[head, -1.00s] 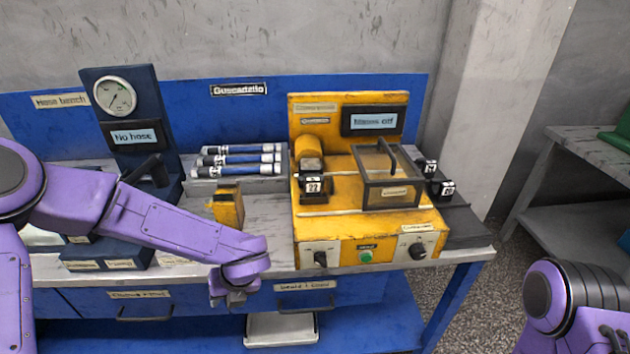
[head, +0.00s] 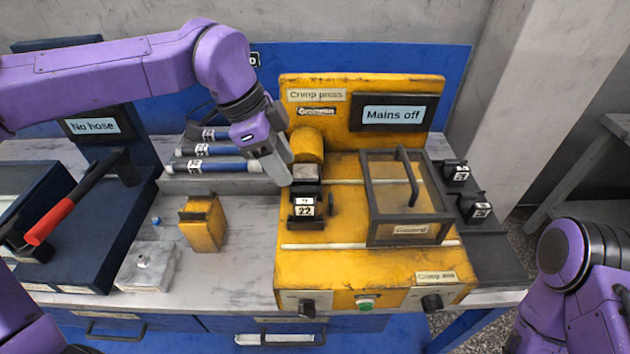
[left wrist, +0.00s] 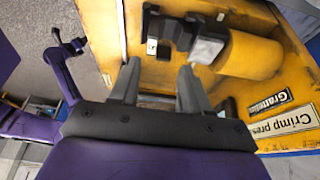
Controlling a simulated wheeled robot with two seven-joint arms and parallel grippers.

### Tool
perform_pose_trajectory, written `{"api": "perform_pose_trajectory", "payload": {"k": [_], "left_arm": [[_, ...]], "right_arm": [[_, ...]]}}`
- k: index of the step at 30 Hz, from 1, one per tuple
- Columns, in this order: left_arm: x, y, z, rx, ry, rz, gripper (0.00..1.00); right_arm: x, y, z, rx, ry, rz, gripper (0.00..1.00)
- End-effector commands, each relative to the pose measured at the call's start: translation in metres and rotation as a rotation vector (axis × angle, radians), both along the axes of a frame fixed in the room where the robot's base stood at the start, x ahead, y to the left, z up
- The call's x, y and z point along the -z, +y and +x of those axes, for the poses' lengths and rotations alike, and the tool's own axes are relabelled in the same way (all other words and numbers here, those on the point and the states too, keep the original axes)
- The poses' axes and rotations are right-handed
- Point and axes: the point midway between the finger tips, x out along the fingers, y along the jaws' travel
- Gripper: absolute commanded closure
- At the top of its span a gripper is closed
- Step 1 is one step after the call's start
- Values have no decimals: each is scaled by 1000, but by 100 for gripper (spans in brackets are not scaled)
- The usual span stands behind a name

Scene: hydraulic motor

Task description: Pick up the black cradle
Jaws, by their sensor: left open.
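A small black cradle (head: 305,205) with a white label reading 22 sits on the yellow crimp press, in front of its grey and yellow ram. In the left wrist view the black cradle (left wrist: 165,32) lies just beyond the fingertips. My left gripper (head: 278,170) is open and empty, behind and slightly left of the cradle and apart from it. Its two fingers (left wrist: 160,75) stand spread in the left wrist view. My right arm shows at the lower right of the head view, but its gripper's jaws cannot be made out.
The yellow crimp press (head: 370,275) has a clear guard box (head: 408,200) right of the cradle. Two more labelled black blocks (head: 473,207) sit on a dark shelf at right. Blue-banded hoses (head: 210,166), a yellow block (head: 203,224) and a red-handled lever (head: 60,210) are at left.

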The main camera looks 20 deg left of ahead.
Motion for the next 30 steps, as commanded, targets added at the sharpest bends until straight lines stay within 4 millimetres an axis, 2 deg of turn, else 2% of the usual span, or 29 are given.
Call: {"api": "perform_pose_trajectory", "payload": {"k": [2,6,13,19,22,27,28,30], "left_arm": [[1,-5,0,-12,5,-15,53],[25,-16,2,-9,9,-16,53],[53,-28,3,-5,7,-14,53],[86,-39,1,-8,7,-13,53],[93,-41,1,-8,5,-15,53],[94,-41,2,-10,3,-15,53],[94,-41,2,-10,3,-15,56],[94,-41,2,-10,4,-16,79]], "right_arm": [[-1,0,0,0,1,0,57],[-4,0,-1,0,2,0,57],[-9,0,-1,1,2,0,57],[-16,0,-1,0,1,0,57],[-16,0,0,0,1,0,57],[-16,0,-1,0,1,0,57],[-16,0,-1,0,1,0,57],[-16,0,-1,0,1,0,57]]}}
